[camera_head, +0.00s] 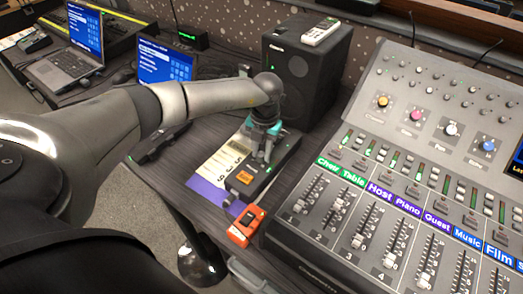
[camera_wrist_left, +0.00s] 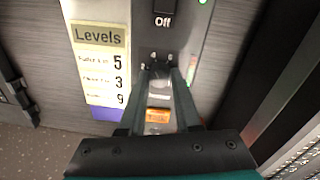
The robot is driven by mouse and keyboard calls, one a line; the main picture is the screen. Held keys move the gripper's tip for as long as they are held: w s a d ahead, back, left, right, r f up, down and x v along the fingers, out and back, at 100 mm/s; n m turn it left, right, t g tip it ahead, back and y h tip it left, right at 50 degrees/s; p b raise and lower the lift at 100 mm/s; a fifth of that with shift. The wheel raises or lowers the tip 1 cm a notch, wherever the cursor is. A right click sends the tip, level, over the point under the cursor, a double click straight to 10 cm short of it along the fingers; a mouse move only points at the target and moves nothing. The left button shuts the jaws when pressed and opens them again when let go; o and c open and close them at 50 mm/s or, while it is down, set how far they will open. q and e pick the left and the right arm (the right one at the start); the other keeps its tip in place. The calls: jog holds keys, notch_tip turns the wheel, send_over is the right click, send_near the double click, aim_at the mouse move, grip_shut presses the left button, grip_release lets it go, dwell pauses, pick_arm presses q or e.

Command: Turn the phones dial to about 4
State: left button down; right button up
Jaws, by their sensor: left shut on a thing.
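My left gripper (camera_head: 263,153) points down onto a small grey control box (camera_head: 276,160). In the left wrist view its fingers (camera_wrist_left: 161,73) are shut on what seems to be the phones dial, between the Off switch (camera_wrist_left: 166,8) and the orange Talk button (camera_wrist_left: 158,116). The fingers hide nearly all of the dial, so its pointer and setting cannot be read. A cream Levels card (camera_wrist_left: 101,65) lies left of the box, with the figures 5, 3 and 9; the words beside them are blurred. My right gripper is not in view.
A black speaker (camera_head: 300,70) stands behind the box. A large mixing desk (camera_head: 400,170) with faders and coloured knobs fills the right. An orange device (camera_head: 246,227) lies just in front of the box. A laptop (camera_head: 68,64) and a blue screen (camera_head: 165,62) stand at the back left.

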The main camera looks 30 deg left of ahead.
pick_arm(q)
jog(key=c, duration=0.6)
grip_release()
jog(key=shift+r, duration=0.1)
notch_tip(320, 180, up, 15)
jog(key=p, duration=0.2)
jog(key=shift+d, duration=0.4)
